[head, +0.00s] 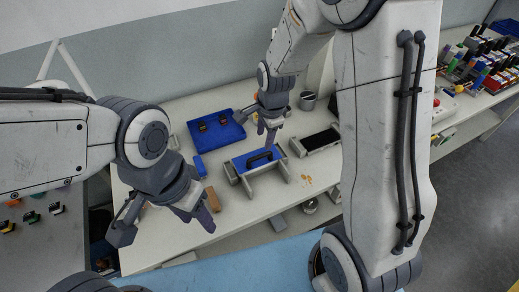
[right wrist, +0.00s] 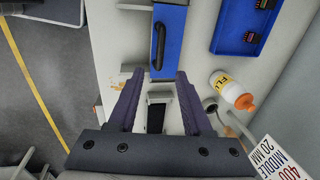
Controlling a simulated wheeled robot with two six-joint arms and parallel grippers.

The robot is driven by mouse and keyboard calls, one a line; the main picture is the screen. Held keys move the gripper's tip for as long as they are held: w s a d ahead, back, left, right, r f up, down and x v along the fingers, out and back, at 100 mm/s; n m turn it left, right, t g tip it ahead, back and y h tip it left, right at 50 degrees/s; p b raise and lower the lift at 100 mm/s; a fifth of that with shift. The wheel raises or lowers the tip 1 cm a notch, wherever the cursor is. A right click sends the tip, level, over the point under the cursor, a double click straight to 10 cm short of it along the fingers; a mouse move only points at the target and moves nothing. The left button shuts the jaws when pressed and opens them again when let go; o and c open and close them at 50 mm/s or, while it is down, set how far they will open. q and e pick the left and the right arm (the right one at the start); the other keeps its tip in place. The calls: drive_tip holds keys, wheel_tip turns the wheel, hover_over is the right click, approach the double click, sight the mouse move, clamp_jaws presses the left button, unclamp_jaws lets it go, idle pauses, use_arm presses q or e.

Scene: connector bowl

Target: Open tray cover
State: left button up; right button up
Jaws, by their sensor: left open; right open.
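The tray cover (head: 252,161) is a blue lid with a dark bar handle (head: 260,158), seated on a grey frame (head: 284,171) mid-table in the head view. In the right wrist view the blue cover (right wrist: 173,45) and its handle (right wrist: 158,45) lie just beyond the fingertips. My right gripper (head: 269,136) is above the cover's far side; its open fingers (right wrist: 160,76) are near one handle end and hold nothing. Whether they touch it, I cannot tell. My left gripper (head: 164,227) is open and empty over the table's front left.
A blue tray (head: 230,133) with small dark parts stands behind left. A grey fixture with a black top (head: 318,140) and a metal cup (head: 308,101) are right. A brown block (head: 212,199) lies near the left gripper. A bottle (right wrist: 232,90) shows in the wrist view.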

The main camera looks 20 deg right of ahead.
sight(261, 155)
drive_tip(key=f, duration=0.3)
drive_tip(key=w+f, duration=0.1)
drive_tip(key=f, duration=0.2)
drive_tip(key=w+f, duration=0.1)
drive_tip(key=f, duration=0.3)
drive_tip(key=shift+a+p, duration=0.25)
drive_tip(key=shift+p, duration=0.05)
clamp_jaws()
idle(1.0)
